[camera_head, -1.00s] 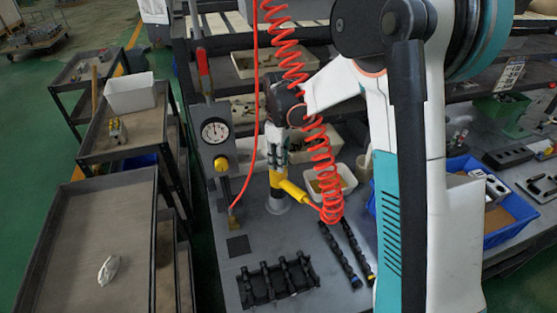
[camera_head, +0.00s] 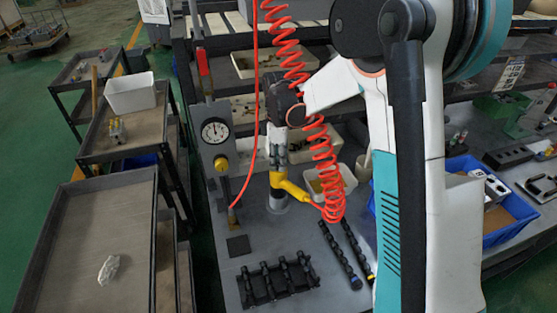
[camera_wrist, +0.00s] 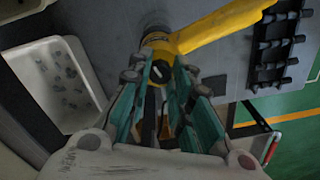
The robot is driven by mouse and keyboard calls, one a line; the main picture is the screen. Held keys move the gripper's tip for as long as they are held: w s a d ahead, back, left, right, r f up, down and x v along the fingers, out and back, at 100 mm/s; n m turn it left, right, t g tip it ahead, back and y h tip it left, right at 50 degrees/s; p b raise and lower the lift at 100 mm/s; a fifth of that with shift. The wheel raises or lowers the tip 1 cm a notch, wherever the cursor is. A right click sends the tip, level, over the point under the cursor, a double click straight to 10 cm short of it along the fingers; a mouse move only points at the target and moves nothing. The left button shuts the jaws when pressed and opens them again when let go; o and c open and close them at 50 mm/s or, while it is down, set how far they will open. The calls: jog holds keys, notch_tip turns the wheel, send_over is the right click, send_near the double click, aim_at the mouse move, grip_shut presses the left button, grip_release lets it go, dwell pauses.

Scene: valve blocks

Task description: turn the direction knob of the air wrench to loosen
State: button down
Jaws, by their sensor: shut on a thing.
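The yellow air wrench (camera_head: 291,188) stands on the grey bench, with its handle angled to the right and joined to a red coiled hose. It also shows in the wrist view (camera_wrist: 215,27), its handle running to the upper right. Its direction knob (camera_wrist: 160,71) is a dark round part with a pale mark, facing my wrist camera. My gripper (camera_wrist: 161,80) points down over the wrench head, its teal fingers shut on the knob. In the head view my gripper (camera_head: 278,166) is directly above the yellow body. The fingers partly hide the knob's sides.
The red coiled hose (camera_head: 321,165) hangs close to my arm. A black rack (camera_head: 277,281) and dark rods (camera_head: 340,255) lie in front on the bench. A white bin (camera_wrist: 58,82) is beside the wrench. A gauge post (camera_head: 215,150) stands at left.

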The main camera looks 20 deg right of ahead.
jog(key=c, duration=1.4)
grip_release()
notch_tip(320, 180, up, 12)
jog(key=shift+w+r, duration=0.1)
jog(key=shift+w, duration=0.05)
jog(key=s+r+m+t+b, duration=0.1)
jog(key=s+r+m+t, duration=0.15)
jog(key=s, duration=0.45)
jog(key=s+r+m+t, duration=0.1)
jog(key=s+r+m, duration=0.1)
jog(key=s+m, duration=0.35)
jog(key=s+f+m+t, duration=0.1)
jog(key=s, duration=0.4)
jog(key=s+f+m+t, duration=0.1)
jog(key=s+f+m, duration=0.1)
jog(key=s, duration=0.2)
jog(key=s+f+m+t+b, duration=0.1)
jog(key=s+m+t, duration=0.1)
jog(key=s, duration=0.3)
jog(key=shift+s+f, duration=0.25)
jog(key=shift+s, duration=0.05)
